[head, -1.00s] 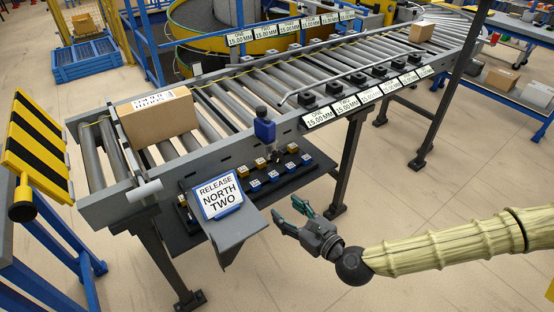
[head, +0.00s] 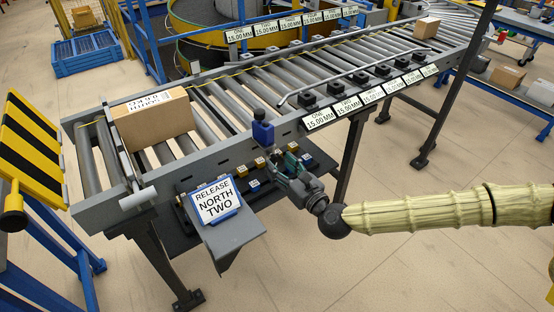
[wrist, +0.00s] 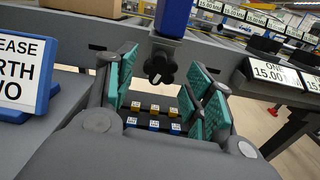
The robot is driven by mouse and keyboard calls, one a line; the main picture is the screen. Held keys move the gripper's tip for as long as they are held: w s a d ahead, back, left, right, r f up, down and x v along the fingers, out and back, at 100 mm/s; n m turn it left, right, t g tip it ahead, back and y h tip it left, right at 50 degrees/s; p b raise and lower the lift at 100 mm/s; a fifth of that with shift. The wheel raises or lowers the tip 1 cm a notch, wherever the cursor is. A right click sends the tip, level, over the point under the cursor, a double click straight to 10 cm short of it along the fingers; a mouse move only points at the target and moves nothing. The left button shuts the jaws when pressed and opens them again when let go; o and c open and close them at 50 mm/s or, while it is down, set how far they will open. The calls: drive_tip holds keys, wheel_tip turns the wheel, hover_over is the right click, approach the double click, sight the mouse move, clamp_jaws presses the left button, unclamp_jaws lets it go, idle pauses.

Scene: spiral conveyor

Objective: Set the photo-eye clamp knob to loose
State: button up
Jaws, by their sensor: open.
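The blue photo-eye (head: 263,132) is mounted on the conveyor's near side rail, and its lower part also shows in the wrist view (wrist: 173,18). The black lobed clamp knob (wrist: 160,67) hangs just below it, in front of the grey rail. In the head view the knob is hard to make out beside my gripper. My gripper (head: 287,165) is open and empty. In the wrist view its teal-padded fingers (wrist: 162,78) stand left and right of the knob, apart from it. I cannot tell the knob's setting.
A shelf with several yellow and blue labelled blocks (wrist: 155,125) lies below the knob. The "RELEASE NORTH TWO" sign (head: 215,200) stands to the left on a grey plate. A cardboard box (head: 153,117) sits on the rollers. Black blocks and "15.00 MM" labels (head: 320,119) line the rail rightward.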

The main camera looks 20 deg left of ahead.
drive_tip(key=shift+x, duration=1.4)
drive_tip(key=c, duration=1)
